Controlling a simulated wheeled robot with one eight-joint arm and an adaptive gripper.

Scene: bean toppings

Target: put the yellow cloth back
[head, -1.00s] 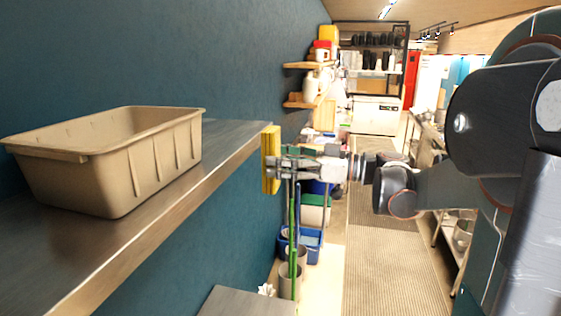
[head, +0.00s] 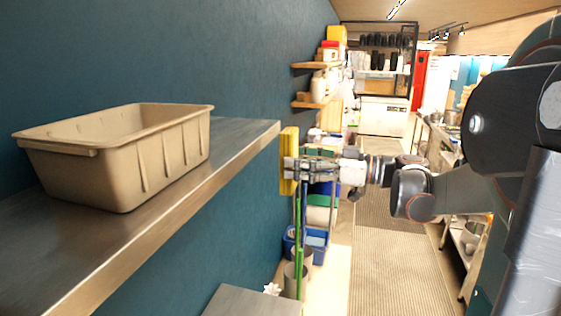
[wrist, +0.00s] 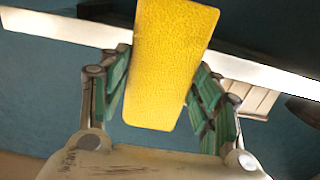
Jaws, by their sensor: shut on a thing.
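The yellow cloth (head: 289,160) is a flat upright yellow piece just beyond the right end of the wall shelf in the head view. My gripper (head: 291,168) is shut on it and holds it in the air. In the wrist view the cloth (wrist: 168,65) stands between the two green-padded fingers of my gripper (wrist: 158,95) and hides part of the shelf behind it.
A metal shelf (head: 240,140) runs along the blue wall at left. A beige bin (head: 150,160) stands on it, with bare shelf to its right. Below are a blue bucket (head: 315,245) and a grey surface (head: 250,302). The aisle floor (head: 390,260) is open.

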